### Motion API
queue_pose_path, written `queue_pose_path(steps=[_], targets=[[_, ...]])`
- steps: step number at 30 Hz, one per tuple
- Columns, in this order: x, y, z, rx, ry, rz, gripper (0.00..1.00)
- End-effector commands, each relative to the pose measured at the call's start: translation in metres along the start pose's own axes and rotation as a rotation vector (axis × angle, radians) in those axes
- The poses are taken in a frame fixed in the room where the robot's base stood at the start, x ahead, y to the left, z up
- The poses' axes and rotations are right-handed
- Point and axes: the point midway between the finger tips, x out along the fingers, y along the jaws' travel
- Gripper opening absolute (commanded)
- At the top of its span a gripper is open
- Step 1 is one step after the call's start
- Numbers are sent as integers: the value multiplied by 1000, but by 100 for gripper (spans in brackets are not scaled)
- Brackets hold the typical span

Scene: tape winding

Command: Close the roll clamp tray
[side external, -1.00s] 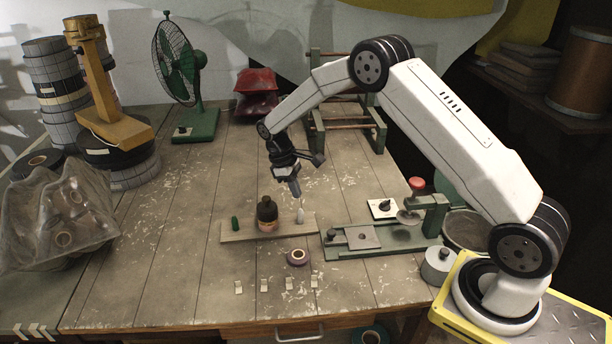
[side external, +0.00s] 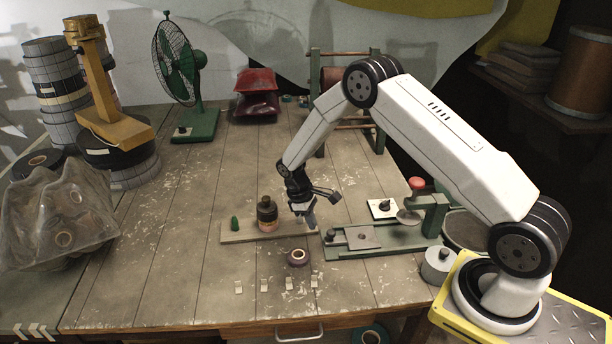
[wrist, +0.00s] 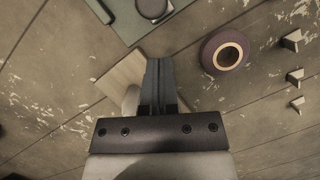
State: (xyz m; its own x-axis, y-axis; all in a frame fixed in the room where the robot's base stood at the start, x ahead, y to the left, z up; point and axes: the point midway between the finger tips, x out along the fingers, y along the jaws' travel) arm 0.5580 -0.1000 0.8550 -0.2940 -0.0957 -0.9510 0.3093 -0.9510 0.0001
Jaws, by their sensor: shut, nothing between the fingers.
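The green clamp fixture (side external: 400,247) lies on the table right of centre, with a flat grey plate with a small knob (side external: 364,238) at its left end and a pale plate (side external: 383,208) behind. I cannot tell which part is the tray or how far it is open. My gripper (side external: 311,226) points down near the board's right end, just left of the fixture. In the wrist view my gripper (wrist: 160,62) has its fingers together and empty; the fixture's green corner (wrist: 120,18) shows at the top, apart from the fingertips.
A wooden board (side external: 245,236) holds a dark bottle (side external: 267,215) and a green piece (side external: 235,223). A white piece (wrist: 132,98) is partly hidden by my gripper. A purple tape roll (side external: 298,257) lies in front. Several small pale pieces (side external: 264,284) line the front. The left-middle table is clear.

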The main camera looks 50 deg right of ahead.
Motion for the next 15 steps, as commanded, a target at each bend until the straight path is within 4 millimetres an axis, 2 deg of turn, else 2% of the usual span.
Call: queue_pose_path(steps=[6, 15], targets=[[8, 0, 16, -1, 1, -1, 0], [12, 0, 24, -1, 2, -1, 0]])
